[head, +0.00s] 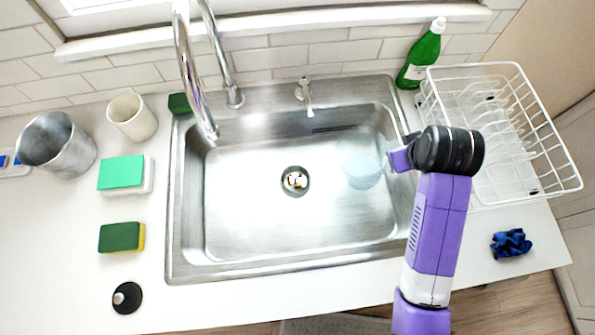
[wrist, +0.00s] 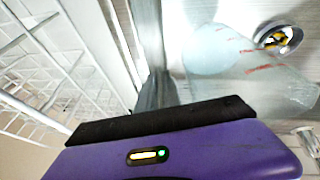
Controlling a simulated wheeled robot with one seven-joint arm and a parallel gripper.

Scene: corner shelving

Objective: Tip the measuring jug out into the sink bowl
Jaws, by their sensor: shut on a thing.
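The measuring jug (head: 364,173) is clear with a pale blue tint. In the head view it is over the right part of the steel sink bowl (head: 240,225), right of the drain. In the wrist view the jug (wrist: 262,78) looks see-through with red marks on its side, and it seems tilted. I cannot tell whether it holds liquid. My gripper (head: 391,158) is shut on the jug's right side, at the bowl's right wall. The wrist view shows my gripper's dark edge (wrist: 160,118) below the jug; the grasp itself is hidden.
A white wire dish rack (head: 505,190) stands right of the sink, with a green bottle (head: 421,58) behind. The tall tap (head: 190,80) arches over the bowl's back left. Cups and sponges stand left. A blue cloth (head: 511,244) lies at the front right. The bowl's middle is clear.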

